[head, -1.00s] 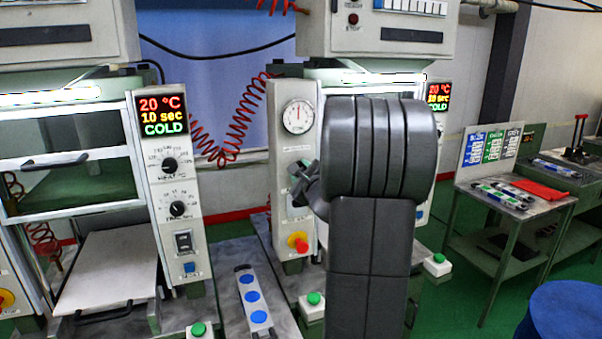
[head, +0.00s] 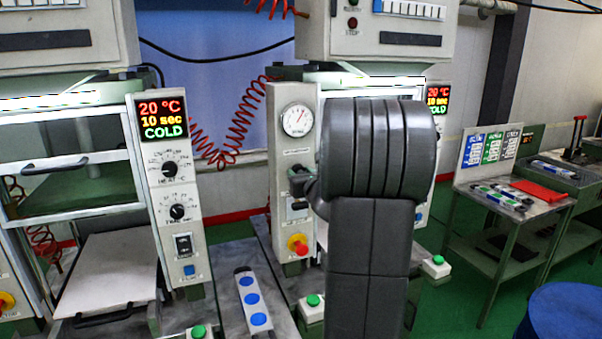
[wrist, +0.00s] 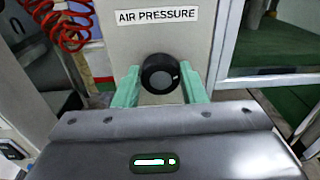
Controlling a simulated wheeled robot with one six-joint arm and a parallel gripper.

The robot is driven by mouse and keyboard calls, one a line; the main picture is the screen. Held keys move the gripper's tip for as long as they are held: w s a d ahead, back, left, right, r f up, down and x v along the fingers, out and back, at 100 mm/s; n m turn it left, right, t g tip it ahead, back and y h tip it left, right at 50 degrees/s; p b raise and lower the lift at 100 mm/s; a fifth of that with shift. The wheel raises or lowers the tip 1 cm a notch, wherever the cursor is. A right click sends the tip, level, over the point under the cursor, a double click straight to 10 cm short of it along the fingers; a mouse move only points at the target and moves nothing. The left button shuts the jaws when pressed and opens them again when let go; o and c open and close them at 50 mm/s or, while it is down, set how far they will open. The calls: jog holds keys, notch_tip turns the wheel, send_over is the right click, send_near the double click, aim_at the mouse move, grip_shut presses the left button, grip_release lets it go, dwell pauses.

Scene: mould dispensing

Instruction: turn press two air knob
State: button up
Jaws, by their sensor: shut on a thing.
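The black air knob (wrist: 160,72) sits on the pale panel of the second press, under an "AIR PRESSURE" label (wrist: 156,16) in the wrist view. My gripper (wrist: 160,84) has its two pale green fingers on the left and right of the knob, shut on it. In the head view my dark arm covers part of the second press (head: 295,225). The round pressure gauge (head: 297,119) is above the knob, its needle tilted to the right of straight up.
A red and yellow knob (head: 298,245) is lower on the same panel. Green buttons (head: 313,300) stand on the bench in front. The first press (head: 170,190) is to the left. A side table (head: 515,210) stands to the right.

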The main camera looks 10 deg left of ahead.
jog(key=shift+m, duration=0.9)
jog(key=shift+p, duration=0.3)
jog(key=o, duration=1)
jog(key=shift+d, duration=0.1)
jog(key=b+v, duration=0.2)
jog(key=v, duration=1.1)
jog(key=shift+s+d+r, duration=0.1)
jog(key=shift+s+d, duration=0.15)
jog(key=shift+s, duration=0.05)
jog(key=shift+w, duration=0.1)
